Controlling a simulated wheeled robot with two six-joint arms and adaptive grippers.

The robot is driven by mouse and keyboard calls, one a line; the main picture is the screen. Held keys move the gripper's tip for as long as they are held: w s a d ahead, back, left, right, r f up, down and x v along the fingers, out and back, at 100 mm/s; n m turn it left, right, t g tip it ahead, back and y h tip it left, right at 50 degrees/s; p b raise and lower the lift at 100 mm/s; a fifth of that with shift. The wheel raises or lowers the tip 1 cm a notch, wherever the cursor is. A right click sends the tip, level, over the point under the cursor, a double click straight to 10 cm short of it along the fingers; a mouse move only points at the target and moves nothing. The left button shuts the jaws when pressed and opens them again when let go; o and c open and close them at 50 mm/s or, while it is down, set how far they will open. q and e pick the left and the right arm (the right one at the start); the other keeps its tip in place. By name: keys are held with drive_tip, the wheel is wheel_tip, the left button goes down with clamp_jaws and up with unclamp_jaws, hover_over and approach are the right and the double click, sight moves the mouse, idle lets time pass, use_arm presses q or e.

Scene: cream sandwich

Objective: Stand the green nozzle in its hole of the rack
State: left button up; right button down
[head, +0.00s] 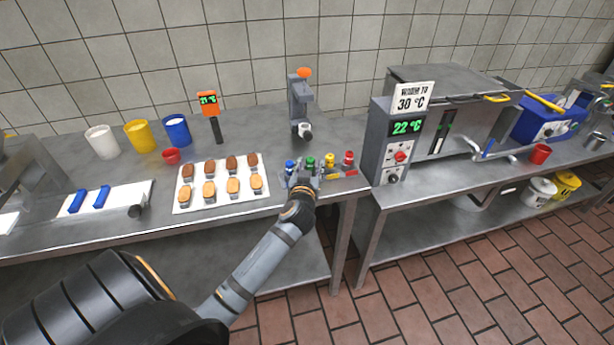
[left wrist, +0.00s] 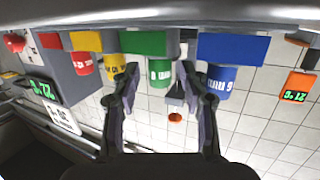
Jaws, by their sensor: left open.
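The green nozzle (head: 310,163) stands in the rack (head: 342,174) between the blue nozzle (head: 290,167) and the yellow nozzle (head: 329,160). In the left wrist view, which is upside down, the green nozzle (left wrist: 159,75) looks upright and lines up with the green plate (left wrist: 148,43). My left gripper (head: 303,180) is in front of the rack. In the left wrist view its fingers (left wrist: 159,72) are open, one on each side of the green nozzle. I cannot tell whether they touch it. The hole itself is hidden. My right gripper is not in view.
The red nozzle (head: 348,158) stands at the rack's right end. A white tray (head: 222,201) of éclair-like pieces lies left of the rack. A grey dispenser (head: 300,100) stands behind, and a grey machine showing 22 °C (head: 390,150) stands to the right.

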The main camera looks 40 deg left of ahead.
use_arm(q)
drive_tip(key=b+v, duration=0.1)
drive_tip(key=v, duration=0.9)
